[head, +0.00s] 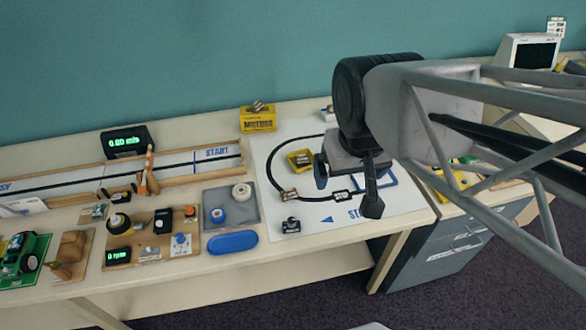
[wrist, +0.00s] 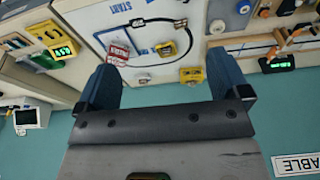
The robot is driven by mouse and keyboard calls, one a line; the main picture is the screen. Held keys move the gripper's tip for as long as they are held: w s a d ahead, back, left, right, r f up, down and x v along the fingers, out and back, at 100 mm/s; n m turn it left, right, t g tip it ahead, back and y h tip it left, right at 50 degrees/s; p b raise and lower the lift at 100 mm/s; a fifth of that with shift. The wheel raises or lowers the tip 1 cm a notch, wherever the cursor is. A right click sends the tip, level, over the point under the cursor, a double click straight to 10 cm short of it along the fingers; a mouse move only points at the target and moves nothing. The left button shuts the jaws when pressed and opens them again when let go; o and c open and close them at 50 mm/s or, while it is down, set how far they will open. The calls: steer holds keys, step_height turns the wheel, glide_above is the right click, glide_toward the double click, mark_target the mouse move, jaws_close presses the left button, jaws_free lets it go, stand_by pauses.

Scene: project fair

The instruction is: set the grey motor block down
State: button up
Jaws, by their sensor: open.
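My gripper (head: 347,186) hangs over the right part of the white track mat (head: 400,205), its fingers apart. In the wrist view its blue fingers (wrist: 164,85) are spread wide, with nothing held between them. A small dark grey block (head: 291,225) stands on the mat near its front left edge, left of my gripper and apart from it. It looks like the grey motor block, but it is too small to be sure. Another small brownish-grey part (head: 289,195) sits on the black track line behind it.
A yellow tray (head: 301,160) lies on the mat; a yellow motors box (head: 258,123) stands behind. Left of the mat are a grey tray (head: 247,211) with spools, a blue case (head: 232,242) and a wooden board (head: 124,236) with parts. The mat's front middle is clear.

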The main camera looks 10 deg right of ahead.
steer(key=w+d+f+t, duration=0.2)
steer(key=w+f+t, duration=0.1)
steer(key=w+f, duration=0.65)
steer(key=n+t+y, duration=0.4)
steer(key=t+y, duration=0.1)
steer(key=t, duration=0.2)
glide_toward(293, 223)
steer(key=x, duration=0.5)
steer(key=shift+w+d+r, duration=0.25)
steer(key=shift+d+r, duration=0.05)
steer(key=shift+s+a+f, duration=0.2)
steer(key=shift+s+f, duration=0.1)
steer(key=shift+s, duration=0.05)
steer(key=shift+w, duration=0.1)
steer(key=shift+x, duration=1.25)
steer(key=shift+w+a, duration=0.1)
